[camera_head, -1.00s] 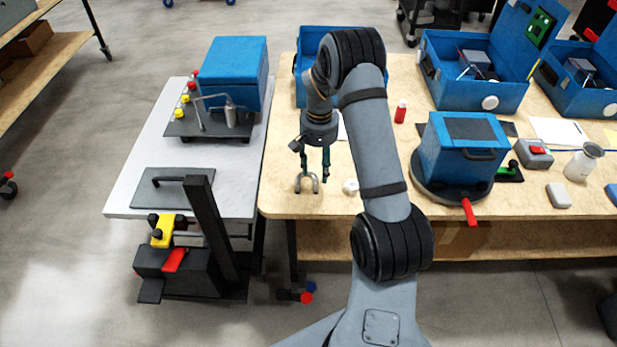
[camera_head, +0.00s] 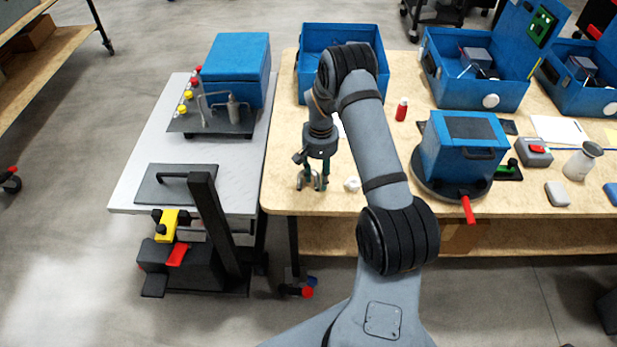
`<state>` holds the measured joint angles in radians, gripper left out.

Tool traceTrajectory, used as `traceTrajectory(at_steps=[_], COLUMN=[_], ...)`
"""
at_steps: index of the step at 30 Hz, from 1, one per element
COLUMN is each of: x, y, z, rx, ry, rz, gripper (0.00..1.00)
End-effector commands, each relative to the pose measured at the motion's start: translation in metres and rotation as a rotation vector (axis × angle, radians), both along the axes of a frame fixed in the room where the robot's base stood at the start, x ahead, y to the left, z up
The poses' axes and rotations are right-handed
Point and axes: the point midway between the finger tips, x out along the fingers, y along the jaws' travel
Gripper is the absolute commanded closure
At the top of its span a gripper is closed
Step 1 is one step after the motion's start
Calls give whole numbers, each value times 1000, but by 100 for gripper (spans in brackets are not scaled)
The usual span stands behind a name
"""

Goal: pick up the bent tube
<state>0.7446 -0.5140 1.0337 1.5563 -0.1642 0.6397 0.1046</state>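A grey bent tube (camera_head: 311,184), curved like a U, is at the front left of the wooden table, directly under my gripper (camera_head: 315,178). My gripper points down with its dark green fingers apart, low at the tube. The fingers partly cover the tube, and I cannot tell whether they touch it. Another thin grey bent tube (camera_head: 205,97) stands on a dark plate on the grey table at left, by a small cylinder.
A small white round part (camera_head: 352,184) lies just right of my gripper. A blue box on a round base (camera_head: 460,150) with a red handle stands further right. An open blue bin (camera_head: 313,72) and a red bottle (camera_head: 401,110) are behind. The table's front edge is close.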

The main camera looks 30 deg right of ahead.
Motion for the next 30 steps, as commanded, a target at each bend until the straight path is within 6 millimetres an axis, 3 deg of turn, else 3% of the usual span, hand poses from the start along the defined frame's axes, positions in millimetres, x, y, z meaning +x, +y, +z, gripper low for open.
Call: traceTrajectory(at_steps=[18,30], x=[0,0], y=[0,0], z=[0,3], rx=[0,0], ry=[0,-1], rz=[0,0], gripper=[100,100])
